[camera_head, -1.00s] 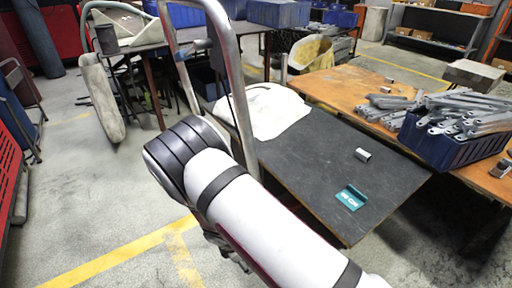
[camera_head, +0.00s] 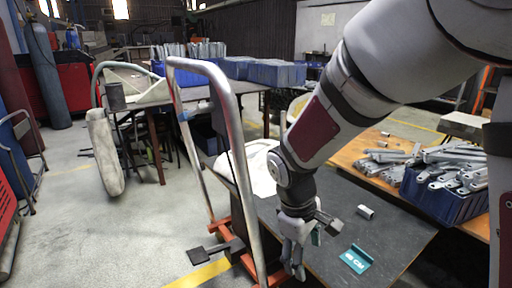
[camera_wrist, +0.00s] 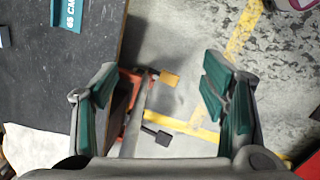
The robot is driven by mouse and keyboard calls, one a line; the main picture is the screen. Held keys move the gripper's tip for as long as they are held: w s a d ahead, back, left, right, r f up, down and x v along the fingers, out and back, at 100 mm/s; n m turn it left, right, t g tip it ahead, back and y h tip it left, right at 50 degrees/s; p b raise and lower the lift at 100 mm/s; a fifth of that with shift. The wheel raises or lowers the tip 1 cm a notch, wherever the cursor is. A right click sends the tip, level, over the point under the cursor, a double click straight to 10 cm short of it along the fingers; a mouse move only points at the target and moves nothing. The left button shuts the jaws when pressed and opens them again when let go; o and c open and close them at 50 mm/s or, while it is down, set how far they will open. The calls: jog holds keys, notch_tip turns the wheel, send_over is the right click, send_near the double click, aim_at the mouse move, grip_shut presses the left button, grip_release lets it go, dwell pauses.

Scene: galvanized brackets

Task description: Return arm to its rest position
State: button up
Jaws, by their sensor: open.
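My gripper (camera_head: 293,262) hangs fingers-down at the near left edge of the dark table top (camera_head: 395,242) in the head view. In the wrist view my gripper (camera_wrist: 163,100) has its two green-padded fingers wide apart with nothing between them. Below the gap lie the table edge, the floor and part of an orange cart base (camera_wrist: 130,80). My white and grey arm reaches in from the upper right of the head view and hides part of the table.
A teal "65 CM" piece (camera_head: 356,259) and a small metal bracket (camera_head: 366,212) lie on the dark table. A blue crate (camera_head: 440,202) of grey brackets stands on the wooden table. A cart with a tall metal handle (camera_head: 243,150) stands close to my gripper.

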jog(key=s+d+r+m+y, duration=0.1)
jog(key=s+d+r+m, duration=0.5)
jog(key=s+r, duration=0.6)
jog(key=s+d+r+m+y, duration=0.15)
jog(key=s+m, duration=0.35)
jog(key=s, duration=1.1)
notch_tip(320, 180, up, 33)
jog(key=d+n+t+p, duration=0.1)
jog(key=t+p, duration=0.2)
jog(key=p, duration=2.8)
jog(key=shift+t, duration=0.4)
